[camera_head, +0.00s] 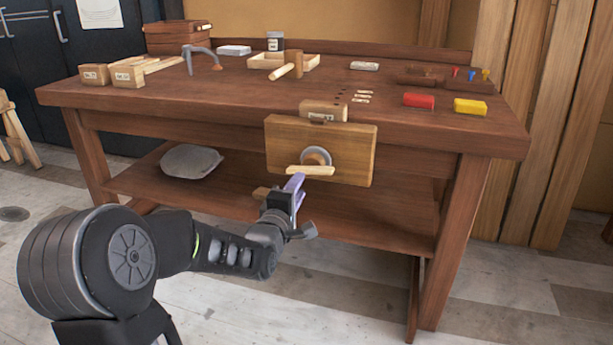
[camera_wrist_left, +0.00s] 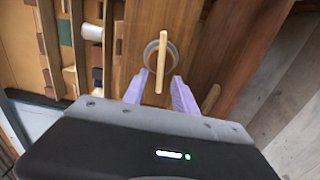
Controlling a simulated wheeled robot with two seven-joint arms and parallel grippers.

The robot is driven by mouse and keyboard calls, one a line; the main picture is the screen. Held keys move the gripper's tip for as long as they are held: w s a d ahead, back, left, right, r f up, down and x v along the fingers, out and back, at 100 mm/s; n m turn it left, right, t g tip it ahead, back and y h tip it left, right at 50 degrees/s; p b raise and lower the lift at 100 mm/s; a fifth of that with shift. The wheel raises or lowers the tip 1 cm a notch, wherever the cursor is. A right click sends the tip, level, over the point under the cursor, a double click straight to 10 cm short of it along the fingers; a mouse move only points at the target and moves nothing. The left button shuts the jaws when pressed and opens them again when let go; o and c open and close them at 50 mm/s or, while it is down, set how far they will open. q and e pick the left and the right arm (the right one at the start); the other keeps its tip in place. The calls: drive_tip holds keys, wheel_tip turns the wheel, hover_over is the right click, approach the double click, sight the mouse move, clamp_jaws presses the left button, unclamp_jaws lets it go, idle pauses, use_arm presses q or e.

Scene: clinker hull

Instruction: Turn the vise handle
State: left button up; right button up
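The vise handle (camera_head: 310,170) is a pale wooden bar on a round grey screw (camera_head: 316,155) at the front of the wooden vise jaw (camera_head: 350,155). In the head view the bar lies nearly level. My left gripper (camera_head: 296,185), with purple fingers, is just below and in front of it. In the left wrist view the handle (camera_wrist_left: 163,50) runs up the picture, and one end of it shows between the two spread fingers (camera_wrist_left: 161,80). I cannot tell whether either finger touches the bar. My right gripper is not in view.
The vise is on the front of a wooden workbench (camera_head: 230,100). On top are wooden blocks (camera_head: 95,74), a clamp (camera_head: 200,55), a mallet (camera_head: 290,68), a red block (camera_head: 419,100) and a yellow block (camera_head: 470,106). A grey bag-like item (camera_head: 190,160) lies on the lower shelf.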

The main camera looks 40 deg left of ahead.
sight(307, 173)
use_arm(q)
drive_tip(key=shift+f+n, duration=0.1)
drive_tip(key=shift+n, duration=0.7)
drive_tip(key=x, duration=0.7)
drive_tip(key=shift+w+a+b, duration=0.2)
drive_tip(key=shift+w+b, duration=0.15)
drive_tip(key=shift+c, duration=0.4)
clamp_jaws()
